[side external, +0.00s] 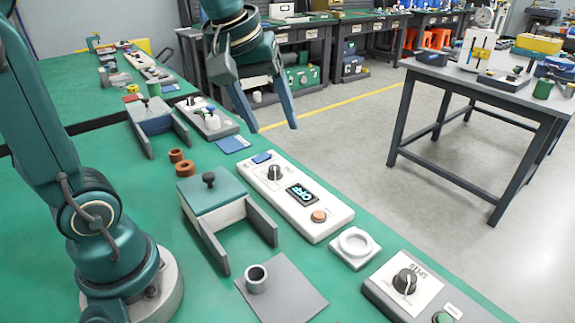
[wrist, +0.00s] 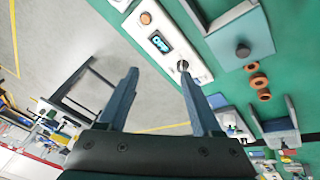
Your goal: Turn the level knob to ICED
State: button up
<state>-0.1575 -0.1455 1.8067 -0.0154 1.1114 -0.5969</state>
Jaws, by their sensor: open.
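A long white panel (side external: 331,222) lies on the green bench, with a dark knob (side external: 275,173), a small lit display (side external: 301,194) and an orange-brown button (side external: 319,217). A second dark knob (side external: 405,281) with a white pointer sits on a white plate on a grey box, front right. No ICED mark is readable, and I cannot tell which knob is the level knob. My gripper (side external: 273,128) is open and empty, above the bench beyond the white panel. In the wrist view the panel's knob (wrist: 182,66) shows beside the right fingertip of my gripper (wrist: 160,72).
A teal-topped fixture with grey side walls (side external: 213,195) stands left of the white panel. A white ring part (side external: 354,245), a grey plate with a small cup (side external: 257,279) and brown rings (side external: 182,165) lie nearby. A grey table (side external: 500,98) stands apart at right.

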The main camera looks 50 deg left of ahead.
jog(key=w+a+f+n+g, duration=0.2)
jog(key=w+a+f+n, duration=0.2)
jog(key=w+a+f, duration=0.25)
jog(key=n+g, duration=0.2)
send_over(274, 167)
jog(key=shift+h, duration=0.4)
notch_tip(274, 167, down, 6)
jog(key=shift+s+f, duration=0.1)
jog(key=shift+f, duration=2.4)
grip_shut()
